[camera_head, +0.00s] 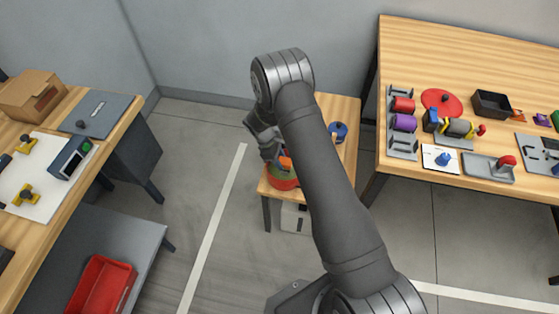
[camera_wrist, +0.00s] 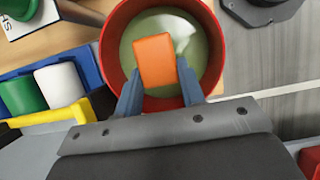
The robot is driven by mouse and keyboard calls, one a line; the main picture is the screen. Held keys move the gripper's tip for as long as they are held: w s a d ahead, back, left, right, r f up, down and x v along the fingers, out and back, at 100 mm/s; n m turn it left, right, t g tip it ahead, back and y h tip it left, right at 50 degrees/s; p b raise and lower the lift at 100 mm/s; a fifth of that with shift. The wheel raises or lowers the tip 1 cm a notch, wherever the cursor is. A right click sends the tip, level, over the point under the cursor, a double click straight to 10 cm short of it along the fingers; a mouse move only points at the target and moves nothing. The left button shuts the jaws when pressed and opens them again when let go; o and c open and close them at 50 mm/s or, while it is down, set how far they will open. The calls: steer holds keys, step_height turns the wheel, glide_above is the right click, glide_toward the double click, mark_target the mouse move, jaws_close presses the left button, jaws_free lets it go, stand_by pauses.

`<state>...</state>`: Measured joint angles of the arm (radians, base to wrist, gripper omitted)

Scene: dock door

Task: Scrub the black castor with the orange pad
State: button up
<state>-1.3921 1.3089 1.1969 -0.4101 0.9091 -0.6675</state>
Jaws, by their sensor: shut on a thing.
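My gripper (camera_wrist: 158,84) is shut on the orange pad (camera_wrist: 155,60), which sits between its two blue-grey fingers. The pad is over or in a round red bowl (camera_wrist: 108,55) with pale green contents; I cannot tell whether it touches them. In the head view, my gripper (camera_head: 279,157), the pad (camera_head: 286,163) and the red bowl (camera_head: 284,185) show at the front left of a small wooden table (camera_head: 343,106). I cannot pick out the black castor with certainty in either view.
A blue rack (camera_wrist: 90,62) with green and white cylinders and a yellow bar (camera_wrist: 62,115) stands left of the bowl in the wrist view. Benches with parts stand left (camera_head: 120,118) and right (camera_head: 470,45). My arm hides part of the small table. Floor between is open.

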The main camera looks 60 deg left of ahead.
steer(key=shift+w+a, duration=0.45)
steer(key=shift+s+d, duration=0.85)
steer(key=shift+s, duration=0.05)
steer(key=shift+s+d+r, duration=0.1)
steer(key=shift+s+d, duration=0.05)
steer(key=shift+d, duration=0.05)
steer(key=shift+r, duration=3.95)
